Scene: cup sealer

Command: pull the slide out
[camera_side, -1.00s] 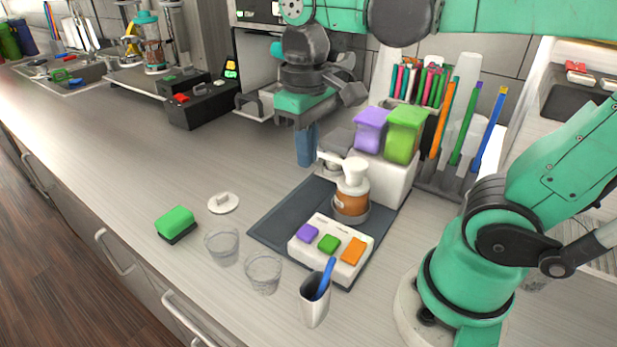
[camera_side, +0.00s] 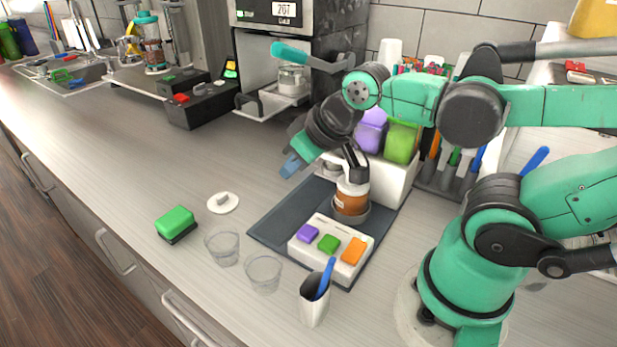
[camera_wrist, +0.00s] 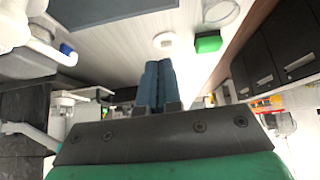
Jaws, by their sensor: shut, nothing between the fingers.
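The sealer (camera_side: 300,22) is the dark machine with a lit display at the back. Its pale slide (camera_side: 262,112) shows at the front base, with a dark handle (camera_side: 247,105) at its end. It appears as a pale piece in the wrist view (camera_wrist: 78,95), though I cannot tell its parts there. My gripper (camera_side: 289,166) is shut and empty, its blue fingers tilted down and left above the counter, in front of the sealer and apart from the slide. The closed fingers (camera_wrist: 157,70) also show in the wrist view. How far out the slide stands is hard to tell.
A lever with a teal grip (camera_side: 292,52) juts from the sealer above a clear cup (camera_side: 293,79). A black control box (camera_side: 203,103) stands to its left. A dark mat (camera_side: 275,228) with dispensers lies at right.

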